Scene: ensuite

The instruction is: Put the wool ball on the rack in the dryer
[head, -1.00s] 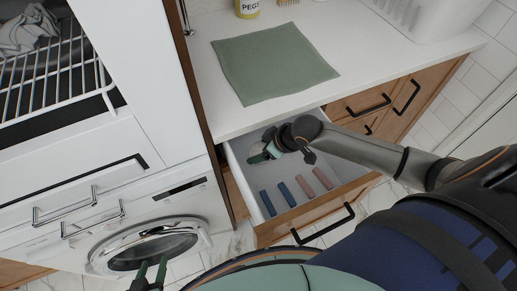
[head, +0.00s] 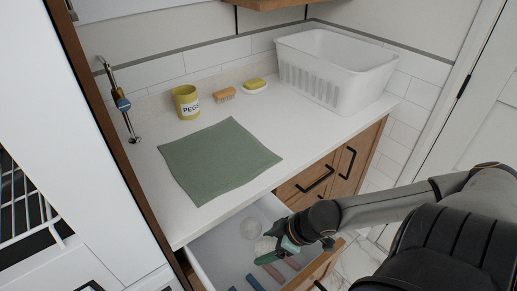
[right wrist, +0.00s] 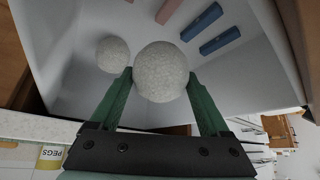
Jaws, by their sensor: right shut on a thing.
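My right gripper (head: 274,250) is down in the open drawer (head: 212,247). It is shut on a pale grey wool ball (right wrist: 161,72), which sits between the green fingers in the right wrist view. That ball shows partly in the head view (head: 264,245). A second, similar ball (right wrist: 113,55) lies beside it in the drawer, and it also shows in the head view (head: 252,229). I cannot tell whether the held ball is clear of the drawer floor. The white wire rack (head: 35,232) shows only partly, inside the opening at the left edge. My left gripper is out of view.
Blue bars (right wrist: 207,20) and pink bars (right wrist: 168,9) lie in the drawer. A tall white panel (head: 60,120) stands left of the drawer.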

